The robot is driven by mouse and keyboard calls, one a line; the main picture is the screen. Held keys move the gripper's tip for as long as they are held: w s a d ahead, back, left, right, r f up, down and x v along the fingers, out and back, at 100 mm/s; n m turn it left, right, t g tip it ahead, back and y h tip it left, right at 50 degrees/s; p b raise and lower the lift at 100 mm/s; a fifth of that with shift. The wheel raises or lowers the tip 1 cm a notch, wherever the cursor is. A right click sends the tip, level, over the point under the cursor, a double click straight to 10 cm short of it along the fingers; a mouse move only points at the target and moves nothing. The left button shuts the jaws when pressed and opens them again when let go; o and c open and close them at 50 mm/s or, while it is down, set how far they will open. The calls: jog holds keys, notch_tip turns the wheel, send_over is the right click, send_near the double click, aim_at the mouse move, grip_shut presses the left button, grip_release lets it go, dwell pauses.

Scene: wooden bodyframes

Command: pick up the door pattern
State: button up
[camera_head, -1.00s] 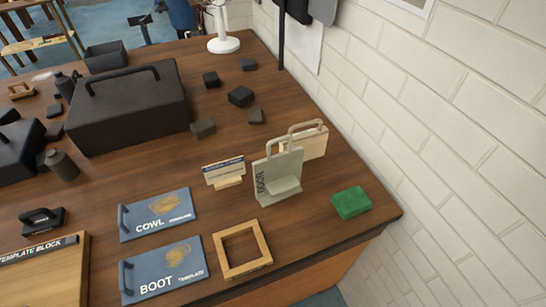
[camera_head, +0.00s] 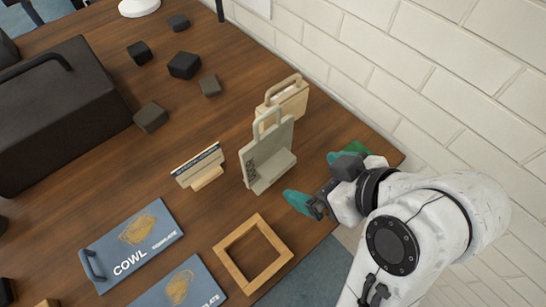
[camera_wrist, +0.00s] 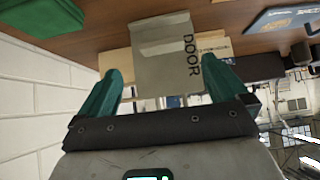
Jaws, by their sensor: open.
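The door pattern (camera_head: 266,160) is a grey-green upright plate with a loop handle on top and a ledge at its foot, marked DOOR. It stands on the wooden table near the right edge. In the wrist view the door pattern (camera_wrist: 165,62) shows upside down, ahead of and between the two green fingers. My gripper (camera_head: 318,180) is open and empty, to the right of the pattern and apart from it in the head view. My gripper (camera_wrist: 163,85) shows both fingers spread wide in the wrist view.
A pale wooden pattern with a handle (camera_head: 290,98) stands close behind. A small label stand (camera_head: 200,167) is to the left, a square wooden frame (camera_head: 252,252) in front. A green block (camera_wrist: 40,17) lies nearby. A white brick wall (camera_head: 400,70) bounds the right side.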

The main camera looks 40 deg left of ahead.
aim_at(281, 167)
jog(key=shift+a+r+p+x, duration=0.15)
jog(key=shift+x, duration=2.55)
jog(key=shift+a+r+p+x, duration=0.15)
jog(key=shift+x, duration=2.5)
jog(key=shift+c, duration=0.3)
jog(key=shift+a, duration=0.1)
jog(key=c, duration=0.9)
